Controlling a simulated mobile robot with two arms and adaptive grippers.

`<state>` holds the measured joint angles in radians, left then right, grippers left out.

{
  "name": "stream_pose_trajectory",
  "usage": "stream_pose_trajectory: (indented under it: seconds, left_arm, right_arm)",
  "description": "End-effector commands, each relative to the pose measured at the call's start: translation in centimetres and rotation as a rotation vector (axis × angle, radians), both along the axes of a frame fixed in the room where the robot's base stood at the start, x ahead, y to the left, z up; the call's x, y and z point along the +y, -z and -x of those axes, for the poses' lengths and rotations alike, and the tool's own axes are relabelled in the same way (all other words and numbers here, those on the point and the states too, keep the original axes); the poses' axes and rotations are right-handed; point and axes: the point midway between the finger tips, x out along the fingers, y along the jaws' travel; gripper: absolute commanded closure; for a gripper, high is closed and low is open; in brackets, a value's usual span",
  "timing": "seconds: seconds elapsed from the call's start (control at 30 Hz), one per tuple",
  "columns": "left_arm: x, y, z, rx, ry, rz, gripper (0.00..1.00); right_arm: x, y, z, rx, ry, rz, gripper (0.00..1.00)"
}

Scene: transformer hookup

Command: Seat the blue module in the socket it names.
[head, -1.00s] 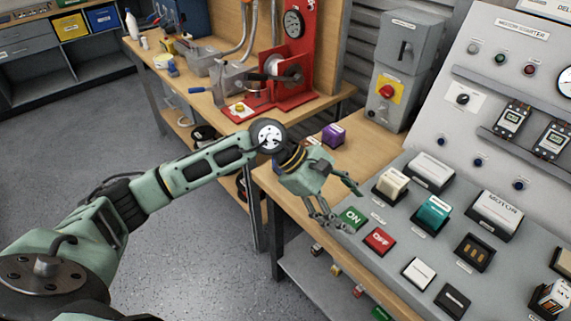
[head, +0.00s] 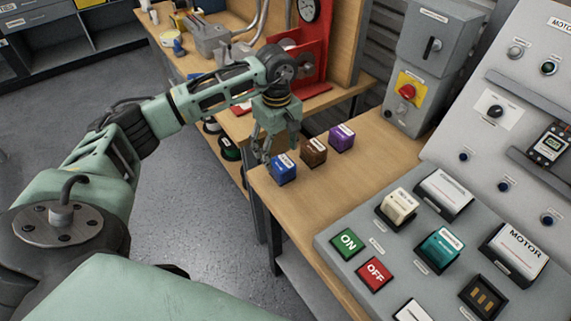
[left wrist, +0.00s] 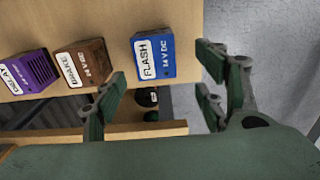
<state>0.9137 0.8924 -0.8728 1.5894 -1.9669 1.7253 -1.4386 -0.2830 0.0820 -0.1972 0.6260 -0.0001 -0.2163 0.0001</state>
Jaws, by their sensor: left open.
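The blue module (head: 283,170) sits upright on the wooden bench near its front edge. My left gripper (head: 280,152) is open and empty, pointing down just above and behind the blue module. In the left wrist view the open fingers (left wrist: 162,88) lie to either side of the module's line, apart from it. An empty-looking dark socket with gold contacts (head: 483,298) is on the grey sloping panel (head: 345,272); its label is unreadable. My right gripper is not in view.
A brown module (head: 313,151) and a purple module (head: 342,138) stand in a row beside the blue one. The panel holds a cream module (head: 398,207), a teal module (head: 440,248), a green ON button (head: 347,243) and a red OFF button (head: 374,273). Bare bench lies between.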

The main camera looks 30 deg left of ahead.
Motion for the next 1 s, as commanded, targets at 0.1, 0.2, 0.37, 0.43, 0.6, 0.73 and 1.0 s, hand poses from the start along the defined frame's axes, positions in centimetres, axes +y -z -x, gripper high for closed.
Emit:
stream_pose_trajectory:
  seconds: [0.1, 0.2, 0.37, 0.43, 0.6, 0.73, 1.0]
  left_arm:
    - [-0.2, 1.2, -0.1, 0.003, 0.000, 0.001, 0.35]
    - [-0.6, 2.6, -0.2, 0.003, 0.000, 0.003, 0.35]
    - [-0.6, 4.9, -0.3, 0.002, 0.000, 0.001, 0.35]
    - [-0.6, 5.4, -0.4, -0.001, 0.000, 0.001, 0.35]
    - [-0.6, 5.7, -0.4, -0.001, 0.000, 0.002, 0.35]
    - [-0.6, 5.7, -0.4, -0.001, 0.000, 0.002, 0.40]
    - [-0.6, 5.7, -0.4, -0.001, 0.000, 0.002, 0.63]
  right_arm:
    - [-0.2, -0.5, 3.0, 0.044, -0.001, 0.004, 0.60]
    - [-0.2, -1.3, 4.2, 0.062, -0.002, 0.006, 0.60]
    - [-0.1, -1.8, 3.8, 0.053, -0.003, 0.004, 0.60]
    - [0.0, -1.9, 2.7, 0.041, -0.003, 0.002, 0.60]
    - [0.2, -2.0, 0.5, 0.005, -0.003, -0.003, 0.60]
    - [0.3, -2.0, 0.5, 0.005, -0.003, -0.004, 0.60]
    - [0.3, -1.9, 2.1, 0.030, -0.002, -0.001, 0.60]
